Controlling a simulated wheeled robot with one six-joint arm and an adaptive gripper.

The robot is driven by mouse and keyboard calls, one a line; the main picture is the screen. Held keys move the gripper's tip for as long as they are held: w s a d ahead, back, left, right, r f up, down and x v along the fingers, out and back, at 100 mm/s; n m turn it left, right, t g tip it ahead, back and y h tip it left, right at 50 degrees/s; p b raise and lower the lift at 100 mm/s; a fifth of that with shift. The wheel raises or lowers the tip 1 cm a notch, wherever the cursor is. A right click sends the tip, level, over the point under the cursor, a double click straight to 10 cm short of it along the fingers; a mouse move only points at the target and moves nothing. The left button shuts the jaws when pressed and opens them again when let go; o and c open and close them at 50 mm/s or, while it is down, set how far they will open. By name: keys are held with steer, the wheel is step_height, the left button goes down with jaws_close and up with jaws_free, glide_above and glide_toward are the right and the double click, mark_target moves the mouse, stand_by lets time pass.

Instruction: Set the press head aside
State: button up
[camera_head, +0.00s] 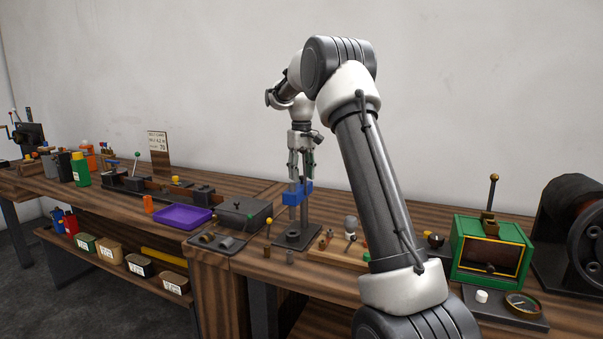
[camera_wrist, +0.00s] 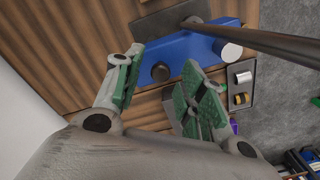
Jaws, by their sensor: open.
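The blue press head (camera_head: 292,197) sits on an upright post above a dark square base (camera_head: 297,236) on the bench. In the wrist view the press head (camera_wrist: 200,45) is a blue bar with a dark round knob (camera_wrist: 160,72) and a silver cylinder at its other end. My gripper (camera_head: 301,176) points down just above the press head. In the wrist view my gripper (camera_wrist: 163,62) is open, its green-padded fingers spread either side of the knob. Nothing is held. I cannot tell whether a finger touches the press head.
A purple tray (camera_head: 184,217) and a grey box (camera_head: 243,214) lie left of the press. A dark plate with small metal parts (camera_head: 215,241) is at the front edge. A green-framed box (camera_head: 490,250) stands at right. A dark rod (camera_wrist: 265,42) crosses the wrist view.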

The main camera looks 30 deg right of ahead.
steer(key=shift+c, duration=0.2)
jaws_close()
